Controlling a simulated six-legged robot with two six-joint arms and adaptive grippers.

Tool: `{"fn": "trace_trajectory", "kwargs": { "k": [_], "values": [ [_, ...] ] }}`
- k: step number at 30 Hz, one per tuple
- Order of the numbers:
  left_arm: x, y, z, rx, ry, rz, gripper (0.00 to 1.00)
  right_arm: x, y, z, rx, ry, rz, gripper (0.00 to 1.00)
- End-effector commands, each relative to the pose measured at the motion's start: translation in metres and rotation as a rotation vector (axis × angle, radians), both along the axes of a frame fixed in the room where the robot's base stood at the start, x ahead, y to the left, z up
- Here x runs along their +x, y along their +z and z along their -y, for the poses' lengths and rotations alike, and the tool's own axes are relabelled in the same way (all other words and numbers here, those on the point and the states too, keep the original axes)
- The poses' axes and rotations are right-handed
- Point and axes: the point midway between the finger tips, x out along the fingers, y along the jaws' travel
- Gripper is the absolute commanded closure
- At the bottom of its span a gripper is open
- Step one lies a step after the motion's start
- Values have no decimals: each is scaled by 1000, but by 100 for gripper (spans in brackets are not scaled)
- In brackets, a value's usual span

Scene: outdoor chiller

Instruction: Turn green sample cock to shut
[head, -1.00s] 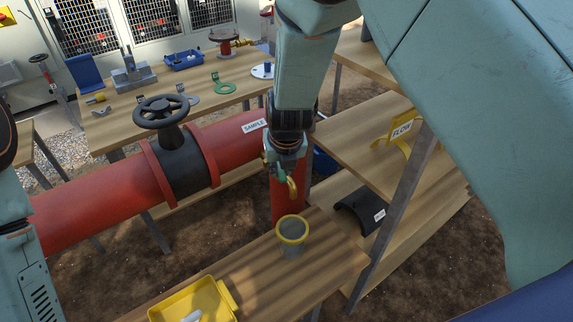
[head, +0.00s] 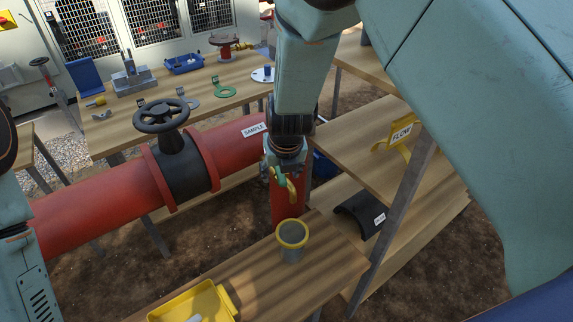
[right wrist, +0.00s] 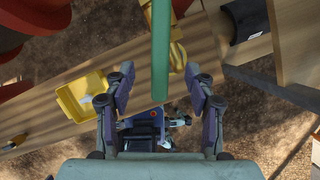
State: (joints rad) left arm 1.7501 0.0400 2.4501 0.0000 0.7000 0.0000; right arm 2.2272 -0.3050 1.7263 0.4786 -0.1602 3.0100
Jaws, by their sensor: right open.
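The green lever of the sample cock (right wrist: 161,55) runs as a long bar down the right wrist view, ending between the two fingers. My right gripper (right wrist: 158,78) is open around it, with a gap visible on both sides. In the head view my right gripper (head: 281,176) is at the red pipe labelled SAMPLE, beside a yellow curved spout (head: 292,190). The arm and fingers hide most of the cock there. My left arm shows at the left edge; its gripper is out of view.
A grey cup with a yellow rim (head: 292,236) stands on the wooden bench below the spout. A yellow tray (head: 190,303) is nearer. A black handwheel (head: 161,114) rises from the red pipe (head: 105,190).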

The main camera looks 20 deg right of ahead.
Motion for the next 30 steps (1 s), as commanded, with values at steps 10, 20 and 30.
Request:
{"fn": "trace_trajectory", "kwargs": {
  "k": [10,20,30],
  "values": [
    [0,0,0,0,0,0,60,0,0,0,0,0,-1,32],
    [0,31,0,0,0,0,60,-8,27,0,-1,-1,0,32],
    [0,42,0,0,0,0,60,-19,56,-1,-1,0,2,32]
  ]
}}
